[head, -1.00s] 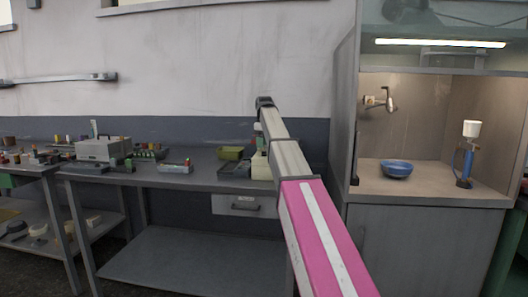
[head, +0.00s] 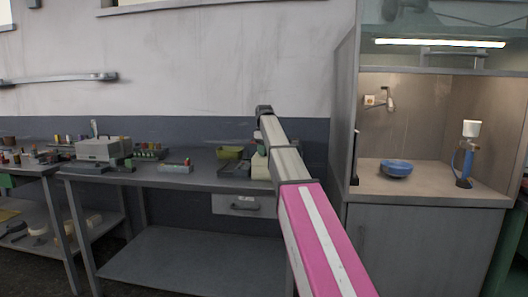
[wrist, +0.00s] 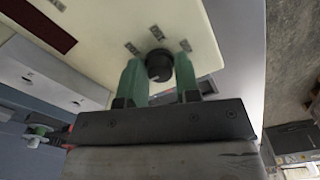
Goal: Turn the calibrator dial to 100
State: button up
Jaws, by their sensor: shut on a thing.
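The calibrator (wrist: 190,25) is a cream-coloured box whose face fills the top of the wrist view. Its round black dial (wrist: 159,65) sits on that face, with small printed labels around it that are too small to read. My gripper (wrist: 160,72) has its two green fingers shut on the dial, one on each side. In the head view the calibrator (head: 260,167) stands on the workbench, mostly hidden behind my arm. The dial is hidden in that view. I cannot tell which value the dial points to.
The grey workbench (head: 200,182) also holds a yellow-green bin (head: 230,152), a small tray of parts (head: 175,167) and a grey box (head: 98,148). To the right, a lit fume hood (head: 430,195) holds a blue bowl (head: 396,168) and a blue burner-like device (head: 467,160).

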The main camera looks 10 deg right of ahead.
jog(key=shift+m, duration=0.3)
jog(key=m, duration=0.5)
jog(key=shift+m, duration=0.3)
jog(key=m, duration=0.5)
jog(key=shift+m, duration=0.4)
jog(key=o, duration=0.9)
jog(key=shift+r, duration=0.15)
